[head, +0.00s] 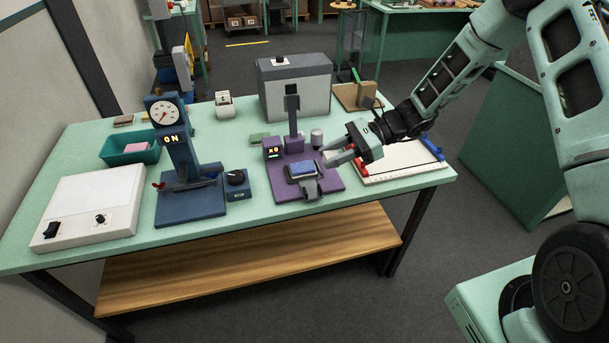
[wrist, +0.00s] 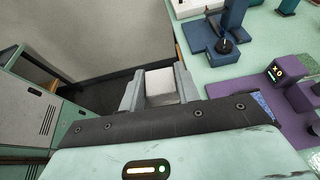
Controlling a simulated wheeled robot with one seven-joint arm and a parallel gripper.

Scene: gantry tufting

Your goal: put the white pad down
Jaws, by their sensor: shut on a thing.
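My gripper (head: 338,156) is shut on the white pad, which shows as a pale block (wrist: 162,84) between the two grey fingers in the wrist view. In the head view the pad is mostly hidden by the fingers. My gripper is held above the table's right part, just right of the purple stand (head: 327,183) and at the left edge of the white board (head: 402,160). The gap between pad and table cannot be judged exactly.
A dark blue gauge stand (head: 190,205) reading 0N, with a knob box (head: 237,184), stands left of the purple stand. A white panel box (head: 92,208), a teal bin (head: 118,153) with a pink pad and a grey box (head: 294,90) are on the green table (head: 250,222).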

